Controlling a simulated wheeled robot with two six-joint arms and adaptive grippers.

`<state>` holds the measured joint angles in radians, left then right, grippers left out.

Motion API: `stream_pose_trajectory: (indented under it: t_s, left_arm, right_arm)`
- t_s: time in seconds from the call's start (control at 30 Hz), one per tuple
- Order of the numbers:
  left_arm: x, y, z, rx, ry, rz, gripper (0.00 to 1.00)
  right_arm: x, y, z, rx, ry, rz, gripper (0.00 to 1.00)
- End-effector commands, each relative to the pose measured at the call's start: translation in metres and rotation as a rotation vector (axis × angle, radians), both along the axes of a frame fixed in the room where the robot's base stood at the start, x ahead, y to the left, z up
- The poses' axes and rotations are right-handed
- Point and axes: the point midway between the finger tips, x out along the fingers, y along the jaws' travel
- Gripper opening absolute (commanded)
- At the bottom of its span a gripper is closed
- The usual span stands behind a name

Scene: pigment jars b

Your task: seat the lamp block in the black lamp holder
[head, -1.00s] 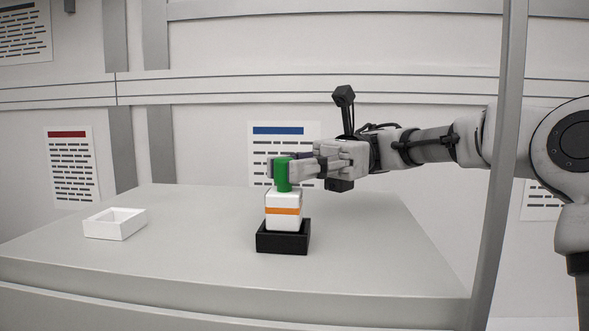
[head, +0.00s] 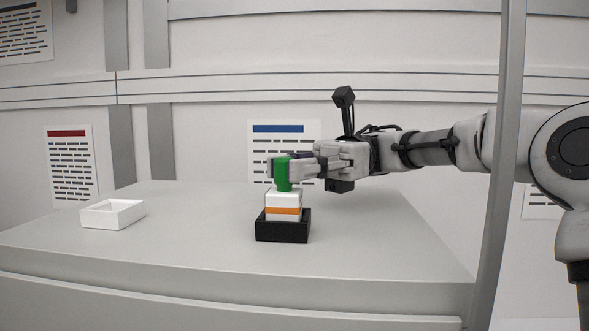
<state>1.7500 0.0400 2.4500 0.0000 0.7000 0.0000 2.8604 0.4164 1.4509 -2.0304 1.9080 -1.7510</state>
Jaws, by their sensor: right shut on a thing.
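The lamp block (head: 284,199) is white with an orange band and a green handle (head: 283,172) on top. It stands upright at the black lamp holder (head: 282,232), an open square box on the table. The block's lower part is inside the holder's rim, and the front wall hides its bottom. I cannot tell whether it rests on the holder's floor. My right gripper (head: 283,168) comes in from the right and is shut on the green handle. My left gripper is not in view.
A white open tray (head: 125,221) stands on the left of the grey table (head: 200,264). The table is clear between the tray and the holder and to the holder's right. A grey post (head: 497,200) rises at the right, in front of my right arm.

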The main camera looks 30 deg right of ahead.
Motion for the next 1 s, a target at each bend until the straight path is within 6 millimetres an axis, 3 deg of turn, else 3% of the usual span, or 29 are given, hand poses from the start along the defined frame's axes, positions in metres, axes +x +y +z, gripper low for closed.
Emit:
stream_pose_trajectory:
  t_s: [0.23, 0.27, 0.33, 0.73, 1.0]
  left_arm:
    - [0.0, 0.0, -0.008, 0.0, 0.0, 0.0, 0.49]
    - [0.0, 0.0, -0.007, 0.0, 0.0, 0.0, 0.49]
    - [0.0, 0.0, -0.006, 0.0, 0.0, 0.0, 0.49]
    - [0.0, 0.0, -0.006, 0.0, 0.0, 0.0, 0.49]
    - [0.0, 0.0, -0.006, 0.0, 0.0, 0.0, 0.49]
  right_arm:
    - [0.0, 0.0, -0.005, 0.0, -0.001, 0.0, 0.0]
    - [0.0, 0.0, -0.005, 0.0, -0.001, 0.0, 0.28]
    - [0.0, 0.0, -0.004, 0.0, -0.001, 0.0, 0.53]
    - [0.0, 0.0, 0.003, -0.001, -0.001, 0.0, 0.54]
    - [0.001, 0.0, 0.06, -0.003, -0.005, -0.002, 0.54]
